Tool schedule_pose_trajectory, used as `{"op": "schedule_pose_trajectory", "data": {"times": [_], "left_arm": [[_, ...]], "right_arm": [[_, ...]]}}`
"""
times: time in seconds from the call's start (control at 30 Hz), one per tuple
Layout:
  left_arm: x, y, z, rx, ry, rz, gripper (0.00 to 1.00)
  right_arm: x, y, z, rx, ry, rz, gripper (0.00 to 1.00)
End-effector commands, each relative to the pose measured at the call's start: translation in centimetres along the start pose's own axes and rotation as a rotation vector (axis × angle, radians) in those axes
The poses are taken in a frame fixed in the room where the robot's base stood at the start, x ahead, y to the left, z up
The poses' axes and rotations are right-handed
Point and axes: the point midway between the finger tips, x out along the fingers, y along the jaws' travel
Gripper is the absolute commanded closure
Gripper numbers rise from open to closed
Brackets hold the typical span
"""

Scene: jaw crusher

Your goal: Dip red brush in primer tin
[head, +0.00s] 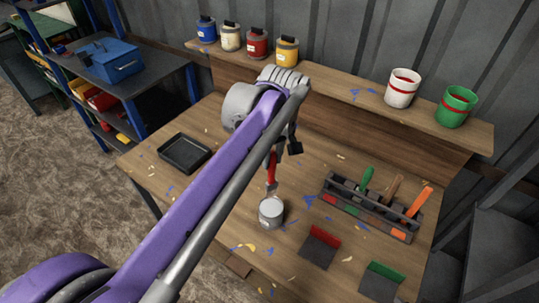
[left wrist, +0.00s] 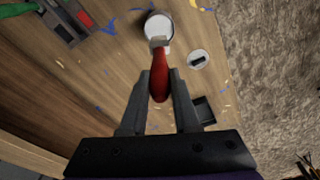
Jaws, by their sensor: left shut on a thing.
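The red brush (head: 271,168) is held by my left gripper (head: 282,147) with its handle up and its head down. Its red handle (left wrist: 160,78) shows between the two fingers in the left wrist view. The grey primer tin (head: 271,214) stands on the workbench just below the brush. In the left wrist view, the brush's pale head overlaps the edge of the tin (left wrist: 157,24). I cannot tell whether the tip is above the tin's mouth or inside it. My right gripper is in neither view.
A caddy (head: 340,203) with several coloured handles stands to the right. Two dark plates, red-edged (head: 319,248) and green-edged (head: 381,283), lie at the front right. A black tray (head: 185,153) lies left. A round lid-like disc (left wrist: 197,59) lies near the tin. Paint cans line the back shelf.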

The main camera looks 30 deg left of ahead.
Motion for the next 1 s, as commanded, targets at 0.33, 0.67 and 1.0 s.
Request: {"op": "schedule_pose_trajectory", "data": {"times": [0.33,0.67,1.0], "left_arm": [[2.1,-0.1,0.3,0.001,-0.001,-0.002,1.0],[5.1,-0.1,0.7,0.001,-0.002,-0.002,1.0],[7.8,-0.1,1.0,0.001,-0.001,-0.001,1.0]], "right_arm": [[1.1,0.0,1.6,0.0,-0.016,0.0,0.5],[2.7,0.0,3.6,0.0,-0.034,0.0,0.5],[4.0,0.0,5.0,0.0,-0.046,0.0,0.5]]}}
